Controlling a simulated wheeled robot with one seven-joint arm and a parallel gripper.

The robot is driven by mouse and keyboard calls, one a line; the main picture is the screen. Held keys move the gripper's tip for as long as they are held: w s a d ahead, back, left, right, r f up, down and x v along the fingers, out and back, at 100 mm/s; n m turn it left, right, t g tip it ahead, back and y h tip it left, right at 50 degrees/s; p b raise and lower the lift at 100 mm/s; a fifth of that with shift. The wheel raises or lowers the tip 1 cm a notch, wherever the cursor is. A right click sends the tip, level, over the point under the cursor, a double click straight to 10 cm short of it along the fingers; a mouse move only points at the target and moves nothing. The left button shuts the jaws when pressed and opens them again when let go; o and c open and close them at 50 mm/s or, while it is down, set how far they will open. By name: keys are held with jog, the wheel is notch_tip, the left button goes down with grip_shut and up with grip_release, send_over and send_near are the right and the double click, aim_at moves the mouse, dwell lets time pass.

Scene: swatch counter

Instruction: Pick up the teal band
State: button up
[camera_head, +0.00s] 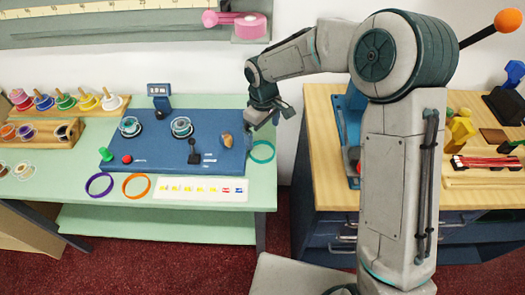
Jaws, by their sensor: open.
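The teal band (262,160) is a thin ring lying flat on the pale green counter (262,187), just right of the blue panel. My gripper (268,122) is above and slightly beyond the band in the picture, pointing down with its fingers apart and nothing visible between them. The band shows below the fingers and looks clear of them. The exact height of the gripper over the counter is hard to tell.
The blue panel (150,165) bears dials, a joystick (194,152) and a brown lump (225,141). A purple band (99,184) and an orange band (136,186) lie in front, beside a white sample strip (202,189). A wooden cabinet (440,200) stands right.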

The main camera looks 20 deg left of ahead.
aim_at(262, 153)
notch_tip(262, 153, down, 8)
jog(key=shift+s+a+r+p, duration=0.1)
jog(key=shift+s+r+p, duration=0.1)
jog(key=shift+p, duration=0.35)
jog(key=shift+c, duration=0.3)
jog(key=c, duration=1)
